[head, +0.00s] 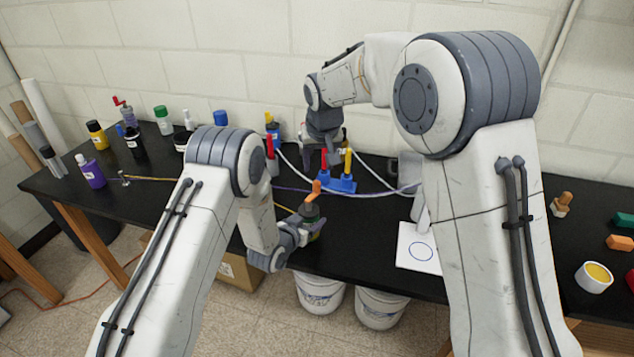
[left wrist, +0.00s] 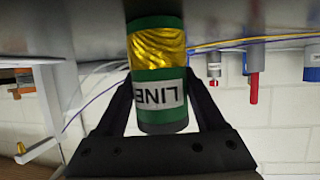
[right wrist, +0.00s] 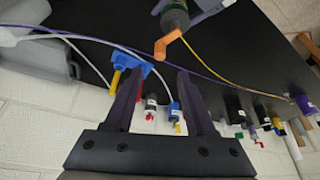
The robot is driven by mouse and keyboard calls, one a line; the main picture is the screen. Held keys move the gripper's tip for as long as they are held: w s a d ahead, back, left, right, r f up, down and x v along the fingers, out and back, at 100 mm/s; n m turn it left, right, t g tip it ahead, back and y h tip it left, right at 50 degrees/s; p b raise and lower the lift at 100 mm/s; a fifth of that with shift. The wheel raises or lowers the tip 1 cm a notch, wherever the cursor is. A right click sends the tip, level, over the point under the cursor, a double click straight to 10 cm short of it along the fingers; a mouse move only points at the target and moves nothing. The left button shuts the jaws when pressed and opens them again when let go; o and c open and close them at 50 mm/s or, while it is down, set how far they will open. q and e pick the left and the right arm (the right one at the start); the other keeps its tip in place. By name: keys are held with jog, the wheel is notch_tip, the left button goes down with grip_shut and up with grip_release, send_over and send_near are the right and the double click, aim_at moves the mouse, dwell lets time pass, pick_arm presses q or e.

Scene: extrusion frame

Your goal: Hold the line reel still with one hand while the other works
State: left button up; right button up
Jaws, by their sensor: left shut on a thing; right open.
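The line reel (head: 309,211) stands near the front edge of the black bench. The left wrist view shows its green body, yellow line and upside-down LINE label (left wrist: 158,95). An orange crank (head: 314,189) tops it and also shows in the right wrist view (right wrist: 166,44). My left gripper (head: 310,229) is shut around the reel, one finger on each side. My right gripper (head: 325,150) is open and empty, farther back, near the blue block (head: 338,184) with red and yellow handles. The reel is apart from it in the right wrist view.
A yellow line (head: 150,179) runs left from the reel to a small metal post (head: 125,178). Purple and white cords cross the bench. Bottles (head: 92,170) crowd the left. A white card (head: 418,248) lies right of the reel; white buckets (head: 320,291) stand below.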

aim_at(317, 181)
jog(key=x, duration=0.9)
jog(key=shift+w+f, duration=0.15)
jog(key=shift+f, duration=0.2)
grip_shut()
